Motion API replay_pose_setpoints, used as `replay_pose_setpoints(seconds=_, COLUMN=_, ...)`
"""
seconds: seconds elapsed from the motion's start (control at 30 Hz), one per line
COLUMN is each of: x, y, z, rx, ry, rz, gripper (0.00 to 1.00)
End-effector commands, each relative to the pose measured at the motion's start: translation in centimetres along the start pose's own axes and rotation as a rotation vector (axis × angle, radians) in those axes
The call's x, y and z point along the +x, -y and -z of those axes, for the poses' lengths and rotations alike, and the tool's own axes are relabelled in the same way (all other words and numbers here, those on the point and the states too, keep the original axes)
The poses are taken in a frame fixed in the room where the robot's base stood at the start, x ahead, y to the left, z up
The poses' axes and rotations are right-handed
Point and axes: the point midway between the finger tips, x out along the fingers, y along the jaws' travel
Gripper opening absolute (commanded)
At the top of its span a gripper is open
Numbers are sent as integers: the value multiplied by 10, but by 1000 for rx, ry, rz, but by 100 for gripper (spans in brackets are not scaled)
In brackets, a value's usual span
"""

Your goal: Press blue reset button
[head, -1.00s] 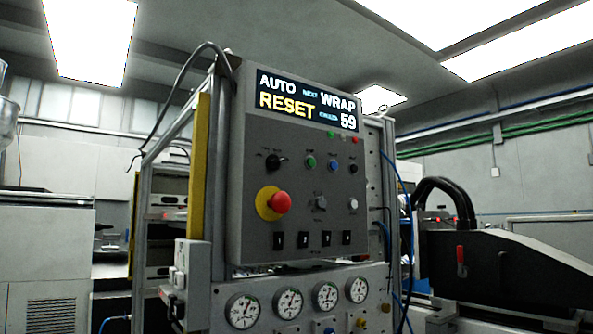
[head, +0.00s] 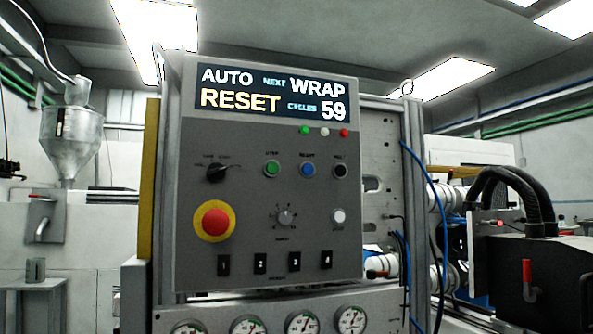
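The blue reset button (head: 308,169) sits on the upper middle of a grey control panel (head: 250,245) in the head view. It is between a green button (head: 271,168) on its left and a black button (head: 340,170) on its right. The display (head: 275,92) above reads AUTO, NEXT WRAP, RESET in yellow, and CYCLES 59. My gripper is not in view.
A red emergency stop (head: 215,221) with a yellow ring sticks out at the lower left of the panel. A selector knob (head: 216,173), a dial (head: 284,216) and a white button (head: 338,216) are also on it. Blue cables (head: 428,190) hang at the right.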

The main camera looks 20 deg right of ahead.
Motion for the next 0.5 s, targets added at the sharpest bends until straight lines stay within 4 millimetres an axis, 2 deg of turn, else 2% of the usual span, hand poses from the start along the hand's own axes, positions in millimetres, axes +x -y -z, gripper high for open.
replay_pose_setpoints(seconds=0.23, x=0, y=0, z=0, rx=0, ry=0, rz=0, gripper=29)
replay_pose_setpoints(seconds=0.47, x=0, y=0, z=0, rx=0, ry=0, rz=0, gripper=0)
replay_pose_setpoints(seconds=0.5, x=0, y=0, z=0, rx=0, ry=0, rz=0, gripper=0)
